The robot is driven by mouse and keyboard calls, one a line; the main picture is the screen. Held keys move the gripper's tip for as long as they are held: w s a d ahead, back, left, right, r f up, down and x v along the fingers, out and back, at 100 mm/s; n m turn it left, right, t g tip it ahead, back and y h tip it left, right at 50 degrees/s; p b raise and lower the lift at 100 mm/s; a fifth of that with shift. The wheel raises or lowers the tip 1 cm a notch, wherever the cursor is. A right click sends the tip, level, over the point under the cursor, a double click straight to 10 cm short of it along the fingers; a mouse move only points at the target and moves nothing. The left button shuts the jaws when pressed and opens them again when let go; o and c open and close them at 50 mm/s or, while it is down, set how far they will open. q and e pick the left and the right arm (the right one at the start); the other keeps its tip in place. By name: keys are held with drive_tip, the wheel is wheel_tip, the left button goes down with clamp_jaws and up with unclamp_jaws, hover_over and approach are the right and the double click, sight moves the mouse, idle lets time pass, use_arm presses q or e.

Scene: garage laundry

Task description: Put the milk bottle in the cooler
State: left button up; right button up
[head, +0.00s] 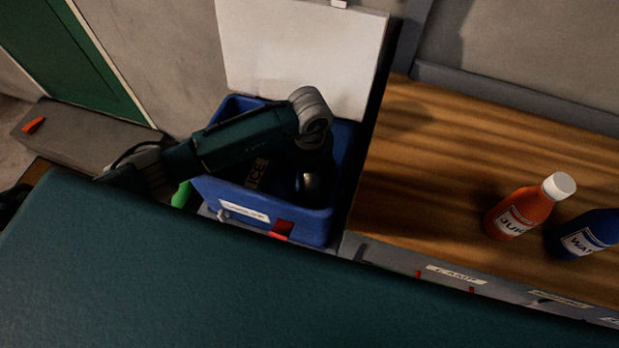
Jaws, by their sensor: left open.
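The blue cooler (208,189) stands open near the middle of the head view, with its white lid (305,55) raised behind it. My left arm comes in from the left over the cooler's near wall and bends down at the wrist. My left gripper (313,190) points down inside the cooler at its right side and is open; its fingertips are dark and hard to make out. I cannot see a milk bottle; the arm and shadow hide part of the cooler's inside. My right gripper is out of view.
An ice pack (258,174) marked ICE lies in the cooler. On the wooden counter (440,160) to the right stand an orange juice bottle (515,212) and a blue water bottle (585,236). The counter between cooler and bottles is clear. A green thing (181,194) shows left of the cooler.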

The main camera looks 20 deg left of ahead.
use_arm(q)
wheel_tip(320, 180, up, 12)
drive_tip(key=p, duration=0.8)
drive_tip(key=shift+p, duration=0.4)
